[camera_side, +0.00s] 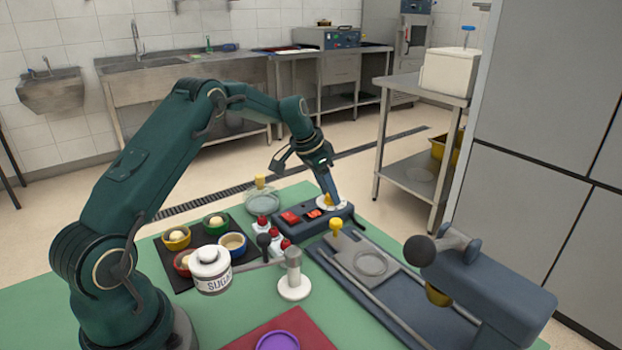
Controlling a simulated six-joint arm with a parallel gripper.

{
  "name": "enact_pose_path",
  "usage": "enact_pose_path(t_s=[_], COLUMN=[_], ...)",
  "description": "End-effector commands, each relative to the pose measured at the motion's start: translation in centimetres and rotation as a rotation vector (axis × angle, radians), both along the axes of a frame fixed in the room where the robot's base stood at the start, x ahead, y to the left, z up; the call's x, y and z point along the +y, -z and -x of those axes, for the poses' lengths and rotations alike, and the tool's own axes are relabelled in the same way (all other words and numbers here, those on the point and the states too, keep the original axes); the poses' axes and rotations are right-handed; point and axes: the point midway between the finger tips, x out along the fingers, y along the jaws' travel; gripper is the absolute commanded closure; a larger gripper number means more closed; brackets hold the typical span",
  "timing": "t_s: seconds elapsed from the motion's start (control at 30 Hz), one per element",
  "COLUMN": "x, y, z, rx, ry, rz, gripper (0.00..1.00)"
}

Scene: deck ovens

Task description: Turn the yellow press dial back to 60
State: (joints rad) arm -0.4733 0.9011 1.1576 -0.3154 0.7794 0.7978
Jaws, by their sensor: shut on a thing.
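The yellow press dial (325,202) sits on top of the dark blue control box (305,222), near the box's far right end. It is partly hidden by my gripper (331,192). My gripper reaches down from above and is shut on the dial. The dial's scale and pointer are too small and too covered to read. Two red controls (291,217) are on the same box, left of the dial.
Red-capped bottles (262,224), a white sugar jar (211,270) and a dark tray of colored bowls (178,268) crowd the left.

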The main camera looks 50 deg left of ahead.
Motion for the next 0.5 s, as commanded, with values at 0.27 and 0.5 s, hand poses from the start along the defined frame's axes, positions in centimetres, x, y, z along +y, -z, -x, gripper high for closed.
enact_pose_path(t_s=[0.27,0.5], x=[-0.34,-0.53], y=[-0.06,-0.04], z=[-0.02,-0.09], rx=[0.000,0.000], ry=[-0.207,-0.433], rz=[-0.001,-0.002], gripper=[1.00,1.00])
